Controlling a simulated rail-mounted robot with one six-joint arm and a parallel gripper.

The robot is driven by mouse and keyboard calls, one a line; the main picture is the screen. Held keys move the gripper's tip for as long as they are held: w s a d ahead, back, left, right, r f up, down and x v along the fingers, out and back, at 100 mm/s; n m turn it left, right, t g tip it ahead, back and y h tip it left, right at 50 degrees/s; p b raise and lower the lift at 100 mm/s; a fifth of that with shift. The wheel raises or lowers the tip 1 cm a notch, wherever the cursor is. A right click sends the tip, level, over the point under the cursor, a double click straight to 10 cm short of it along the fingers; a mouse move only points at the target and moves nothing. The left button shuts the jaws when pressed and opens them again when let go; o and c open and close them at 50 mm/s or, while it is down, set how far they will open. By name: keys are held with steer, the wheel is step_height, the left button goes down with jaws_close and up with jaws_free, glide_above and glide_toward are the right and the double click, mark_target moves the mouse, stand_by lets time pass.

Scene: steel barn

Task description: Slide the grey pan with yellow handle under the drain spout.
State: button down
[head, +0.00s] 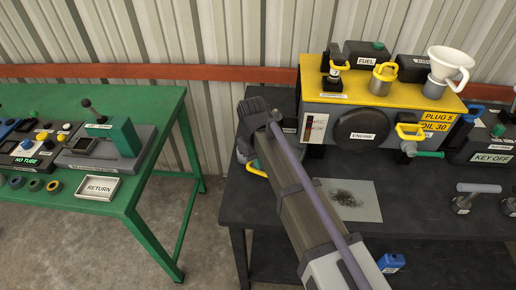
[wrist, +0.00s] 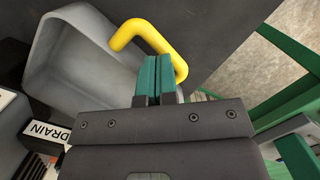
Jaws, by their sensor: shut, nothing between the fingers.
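The grey pan (wrist: 70,65) fills the upper left of the wrist view, with its open inside showing. Its bent yellow handle (wrist: 150,33) is at the top middle. My gripper (wrist: 158,62) is shut and empty, with teal fingertips inside the handle's bend, between the handle and the pan wall. I cannot tell whether they touch. In the head view my gripper (head: 256,160) is at the bench's left end, and only a bit of yellow handle (head: 256,172) shows; my arm hides the pan. A DRAIN label (wrist: 48,131) is at the lower left of the wrist view. The spout is not clearly visible.
The yellow-topped engine unit (head: 385,105) stands on the dark bench (head: 390,205). A green table (head: 140,175) stands left, across a floor gap.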

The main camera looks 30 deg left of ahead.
steer(key=shift+s+d+f+b, duration=0.15)
steer(key=shift+d+f+b, duration=0.4)
steer(key=shift+f+b, duration=0.25)
steer(key=shift+a, duration=0.15)
steer(key=shift+s, duration=0.1)
steer(key=shift+a, duration=0.15)
steer(key=a, duration=0.1)
steer(key=w+a, duration=0.1)
steer(key=a, duration=0.1)
steer(key=shift+w+a, duration=0.25)
steer(key=shift+w, duration=0.1)
